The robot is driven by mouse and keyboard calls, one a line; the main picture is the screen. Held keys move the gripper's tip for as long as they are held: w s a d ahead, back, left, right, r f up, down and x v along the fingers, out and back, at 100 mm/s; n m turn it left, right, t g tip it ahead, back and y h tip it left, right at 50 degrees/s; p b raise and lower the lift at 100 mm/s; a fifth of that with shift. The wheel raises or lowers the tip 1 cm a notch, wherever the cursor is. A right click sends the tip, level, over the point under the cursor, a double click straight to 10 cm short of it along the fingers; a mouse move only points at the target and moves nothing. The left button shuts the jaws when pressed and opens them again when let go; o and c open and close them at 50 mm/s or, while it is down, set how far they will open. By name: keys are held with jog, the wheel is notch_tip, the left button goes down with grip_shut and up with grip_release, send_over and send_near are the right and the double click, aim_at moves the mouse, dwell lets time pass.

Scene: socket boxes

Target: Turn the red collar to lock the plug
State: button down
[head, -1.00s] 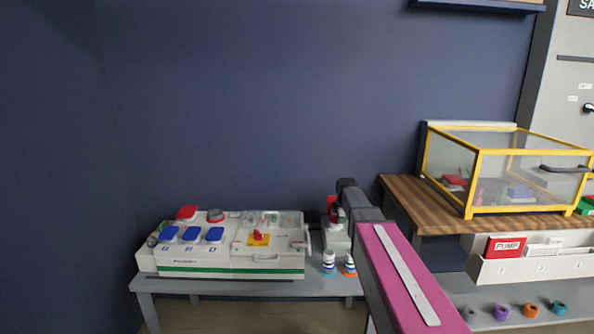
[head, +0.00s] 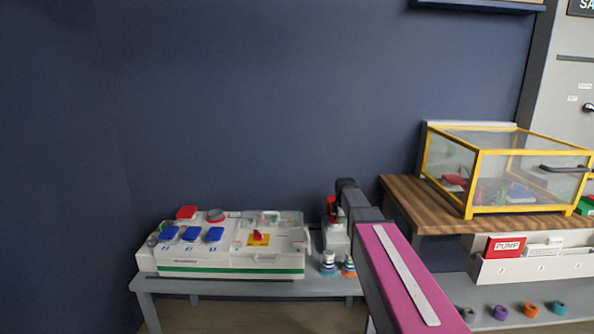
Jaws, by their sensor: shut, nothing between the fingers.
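My arm reaches in from the bottom right. The dark end of it, with my gripper (head: 339,214), is beside a pale box at the right end of the low grey bench. My gripper is small here and partly covered by my own arm; its jaws are shut and empty. A red part (head: 331,207) shows just left of it, on or in front of the box. I cannot tell for sure that this is the red collar, nor whether my gripper touches it. The plug cannot be made out.
A white socket box (head: 210,268) with blue lids and a red rotary switch (head: 258,238) stands on the bench (head: 240,287). Two ringed plugs (head: 328,264) stand beside it. A yellow-framed clear case (head: 474,180) sits on a wooden top at right.

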jog(key=shift+s+a, duration=0.1)
jog(key=shift+a, duration=0.75)
jog(key=shift+w+a, duration=0.2)
jog(key=shift+a, duration=0.65)
dwell(0.4)
jog(key=shift+s, duration=0.1)
jog(key=shift+s+a, duration=0.15)
jog(key=shift+s, duration=0.15)
notch_tip(320, 180, up, 6)
jog(key=shift+s+f, duration=0.1)
dwell(0.5)
